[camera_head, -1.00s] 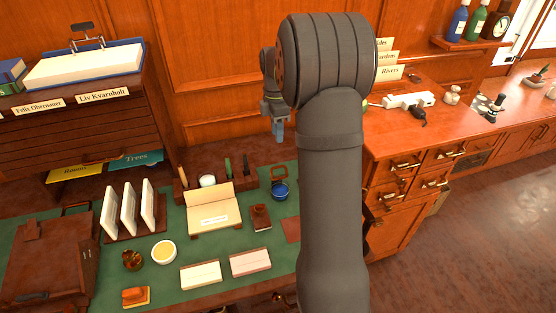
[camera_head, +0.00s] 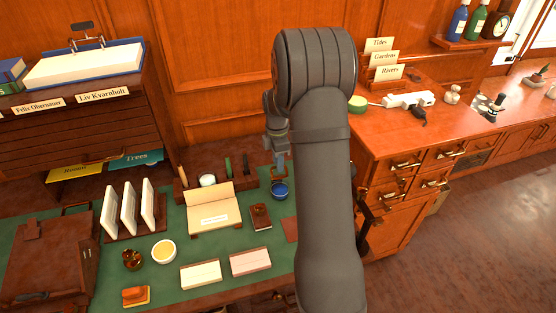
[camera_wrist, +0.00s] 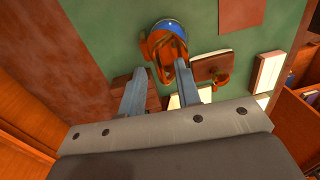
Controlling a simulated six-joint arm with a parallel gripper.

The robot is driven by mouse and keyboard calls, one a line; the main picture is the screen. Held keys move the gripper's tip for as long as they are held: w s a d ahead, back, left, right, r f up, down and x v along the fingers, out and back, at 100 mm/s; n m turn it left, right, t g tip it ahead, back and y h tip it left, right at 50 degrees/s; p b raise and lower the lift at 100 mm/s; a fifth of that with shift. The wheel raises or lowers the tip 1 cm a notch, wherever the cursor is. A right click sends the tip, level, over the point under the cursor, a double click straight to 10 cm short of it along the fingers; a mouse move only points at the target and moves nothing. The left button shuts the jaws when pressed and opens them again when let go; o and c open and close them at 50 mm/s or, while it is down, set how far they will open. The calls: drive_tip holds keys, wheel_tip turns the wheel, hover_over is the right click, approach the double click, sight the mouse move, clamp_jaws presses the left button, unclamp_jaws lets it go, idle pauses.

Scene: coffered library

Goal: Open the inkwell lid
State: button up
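The inkwell (camera_head: 280,192) is a small round blue pot on the green desk mat, to the right of the propped cream card. In the wrist view the blue inkwell (camera_wrist: 174,27) has a copper-coloured looped part, apparently its lid (camera_wrist: 155,42), on the side toward my gripper. I cannot tell how far the lid is tilted. My gripper (camera_wrist: 162,72) is open, with its two grey-blue fingers apart and nothing held. In the head view my gripper (camera_head: 280,158) hangs just above and behind the inkwell, partly covering its upper part.
A small brown notebook (camera_head: 260,217) lies left of and nearer than the inkwell. A wooden pen rack (camera_head: 187,194) and the propped cream card (camera_head: 214,209) stand further left. A wooden drawer cabinet (camera_head: 420,150) rises on the right, beyond my arm.

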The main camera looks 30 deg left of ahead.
clamp_jaws()
drive_tip(key=shift+a, duration=0.1)
drive_tip(key=shift+w+a+f+g+h, duration=0.25)
drive_tip(key=shift+w+a+g+h, duration=0.8)
drive_tip(key=shift+g+h, duration=0.25)
drive_tip(key=shift+w+a+f+g+h, duration=0.2)
drive_tip(key=shift+w+a+g+h, duration=0.75)
drive_tip(key=shift+g+h, duration=0.35)
drive_tip(key=shift+o, duration=0.4)
unclamp_jaws()
